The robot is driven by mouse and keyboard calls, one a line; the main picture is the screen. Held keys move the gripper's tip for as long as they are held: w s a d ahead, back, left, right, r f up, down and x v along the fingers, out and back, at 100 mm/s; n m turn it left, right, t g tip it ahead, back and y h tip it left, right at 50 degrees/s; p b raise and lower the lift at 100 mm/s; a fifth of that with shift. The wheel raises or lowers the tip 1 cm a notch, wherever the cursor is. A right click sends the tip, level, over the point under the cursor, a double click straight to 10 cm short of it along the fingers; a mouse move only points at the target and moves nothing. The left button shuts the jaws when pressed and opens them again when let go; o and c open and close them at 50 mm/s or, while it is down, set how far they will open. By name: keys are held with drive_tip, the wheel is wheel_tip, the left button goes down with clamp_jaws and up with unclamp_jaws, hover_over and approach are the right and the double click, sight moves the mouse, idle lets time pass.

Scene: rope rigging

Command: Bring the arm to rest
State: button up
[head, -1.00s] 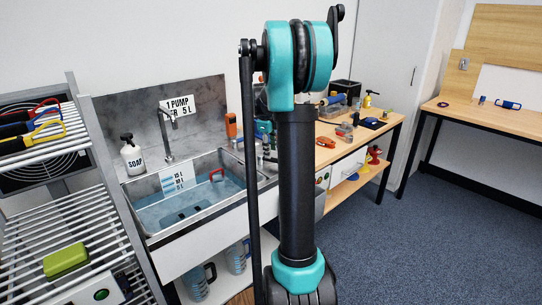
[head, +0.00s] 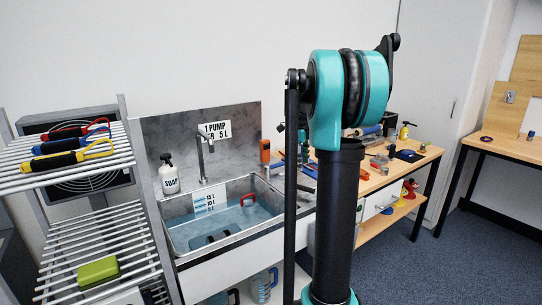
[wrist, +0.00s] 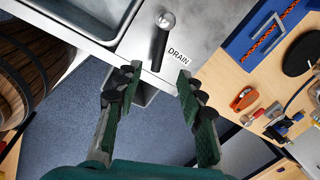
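My arm (head: 338,205) stands upright in the head view, with a teal and black joint at its top and a thin black rod beside it. My gripper (wrist: 158,73) shows in the wrist view with its two dark green fingers spread apart and nothing between them. It hangs over the edge of the steel sink counter (wrist: 210,28), near a black lever (wrist: 159,48) beside a DRAIN label (wrist: 178,57). The fingers appear apart from the lever. In the head view the gripper is mostly hidden behind my arm.
A sink (head: 172,238) with water and a soap bottle (head: 169,175) stand left of my arm. A wire rack (head: 140,262) is further left. A workbench (head: 425,157) with tools is behind right. In the wrist view a wooden barrel (wrist: 20,75) is at left. Blue floor is open at right.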

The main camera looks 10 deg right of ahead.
drive_tip(key=s+a+f+n+t, duration=0.1)
drive_tip(key=s+a+f+n, duration=0.4)
drive_tip(key=s+n, duration=0.4)
drive_tip(key=s+a+f+n+y, duration=0.1)
drive_tip(key=s+a+f+n, duration=0.5)
drive_tip(key=s, duration=0.5)
drive_tip(key=s+a+f+n+t, duration=0.1)
drive_tip(key=s+a+f+n, duration=0.4)
drive_tip(key=s+f+n, duration=0.4)
drive_tip(key=s+n, duration=0.1)
drive_tip(key=n, duration=0.2)
drive_tip(key=shift+s+a+t+y, duration=0.2)
drive_tip(key=shift+a+t+y, duration=0.1)
drive_tip(key=shift+a, duration=0.05)
idle(4.4)
